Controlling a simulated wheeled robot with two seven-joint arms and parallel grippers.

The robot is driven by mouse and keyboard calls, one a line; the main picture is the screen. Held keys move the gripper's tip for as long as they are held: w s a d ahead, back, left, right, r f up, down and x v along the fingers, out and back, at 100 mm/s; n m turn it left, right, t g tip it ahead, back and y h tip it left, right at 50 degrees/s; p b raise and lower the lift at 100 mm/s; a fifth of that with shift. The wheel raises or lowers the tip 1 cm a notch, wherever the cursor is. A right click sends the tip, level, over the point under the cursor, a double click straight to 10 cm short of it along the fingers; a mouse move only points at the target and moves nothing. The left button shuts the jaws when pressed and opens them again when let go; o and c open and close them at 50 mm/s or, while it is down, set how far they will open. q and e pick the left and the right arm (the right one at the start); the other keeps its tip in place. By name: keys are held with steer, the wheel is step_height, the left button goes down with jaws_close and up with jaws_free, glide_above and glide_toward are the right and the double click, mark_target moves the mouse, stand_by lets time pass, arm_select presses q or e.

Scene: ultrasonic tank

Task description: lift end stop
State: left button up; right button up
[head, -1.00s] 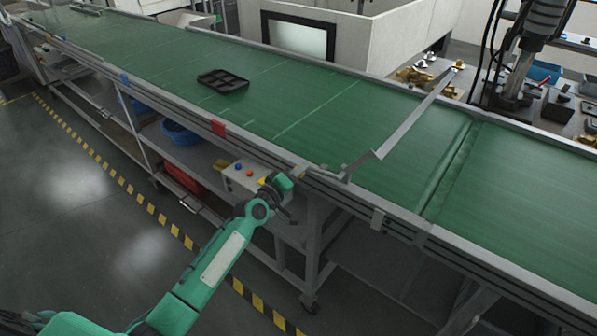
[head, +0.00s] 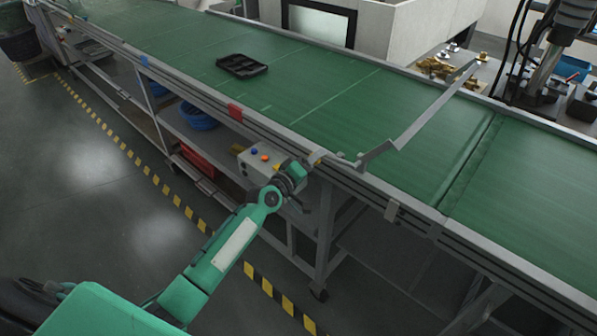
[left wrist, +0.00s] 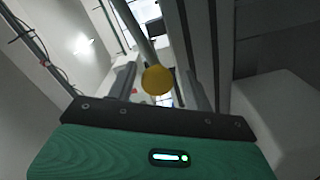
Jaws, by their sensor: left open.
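The end stop (head: 432,109) is a thin grey metal bar slanting across the green conveyor belt. Its bent near end sits by the front rail. My left gripper (head: 304,168) is at the outer side of that rail, left of the bar's near end. In the left wrist view, a yellow ball knob (left wrist: 157,80) on a grey rod shows between the two fingers of my open left gripper (left wrist: 162,72). The fingers stand apart on either side of it, with visible gaps. The gripper hides detail at the rail in the head view. My right gripper is not in view.
A black tray (head: 242,66) lies on the conveyor belt (head: 330,85), left of the bar. A control box (head: 257,163) with coloured buttons is mounted below the rail, close beside my left gripper. Open floor (head: 90,190) lies at left.

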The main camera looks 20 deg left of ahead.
arm_select(q)
steer(key=b+v, duration=0.2)
steer(key=v, duration=1.1)
steer(key=shift+s, duration=0.1)
steer(key=s+a+f+m+g+y, duration=0.15)
steer(key=s+f, duration=0.25)
steer(key=f, duration=0.9)
steer(key=s+a+f+m+g+y, duration=0.1)
steer(key=s+f+g+y, duration=0.2)
steer(key=f, duration=1)
steer(key=s+a+f+m+g, duration=0.1)
steer(key=s+f+g, duration=0.3)
steer(key=f, duration=0.9)
steer(key=s+d+f+m+g+y, duration=0.15)
steer(key=s+f+m+g, duration=0.25)
steer(key=s+f, duration=1.45)
steer(key=s+d+f+m+g, duration=0.1)
steer(key=s+f+m, duration=0.1)
steer(key=s, duration=0.9)
steer(key=s+d+f+m+g, duration=0.1)
steer(key=s+f+g, duration=0.1)
steer(key=s, duration=0.8)
steer(key=shift+s+d+f+m, duration=0.3)
steer(key=shift+s+f+m, duration=0.1)
steer(key=shift+f, duration=0.4)
